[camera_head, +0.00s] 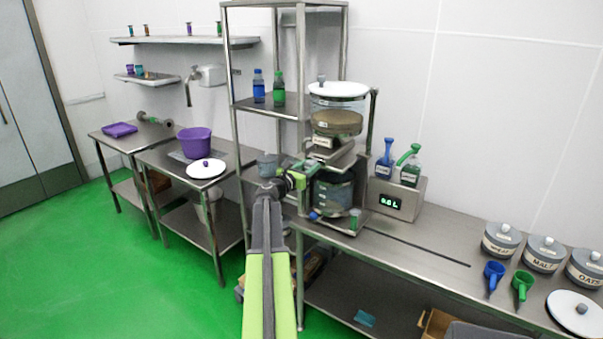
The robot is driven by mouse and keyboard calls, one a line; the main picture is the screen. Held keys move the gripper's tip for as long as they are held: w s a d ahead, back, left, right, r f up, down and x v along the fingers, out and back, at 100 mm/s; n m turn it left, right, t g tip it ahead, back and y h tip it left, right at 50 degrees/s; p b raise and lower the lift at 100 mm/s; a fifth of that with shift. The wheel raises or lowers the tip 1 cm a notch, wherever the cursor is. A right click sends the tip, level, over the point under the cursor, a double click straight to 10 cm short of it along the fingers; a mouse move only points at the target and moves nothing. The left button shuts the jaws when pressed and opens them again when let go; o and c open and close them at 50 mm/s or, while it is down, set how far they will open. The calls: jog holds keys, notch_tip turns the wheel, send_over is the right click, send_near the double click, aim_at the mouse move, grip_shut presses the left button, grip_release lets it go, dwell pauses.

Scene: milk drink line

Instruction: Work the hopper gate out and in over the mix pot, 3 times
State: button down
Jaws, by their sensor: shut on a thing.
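The fingers and my wrist hide most of the handle. I cannot tell how far out the gate stands.
A steel shelf rack (236,130) rises close at the left of my gripper, with a blue bottle (259,88) and a green bottle (278,90). A display box (394,200) stands right of the hopper. The bench between it and the labelled jars (501,240) is mostly clear.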

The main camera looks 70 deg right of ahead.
jog(key=shift+x, duration=1.05)
jog(key=shift+w+r, duration=0.1)
jog(key=shift+w, duration=0.05)
jog(key=c, duration=1.3)
grip_release()
jog(key=o, duration=0.4)
jog(key=shift+d, duration=0.15)
jog(key=shift+a, duration=0.4)
jog(key=v, duration=1.7)
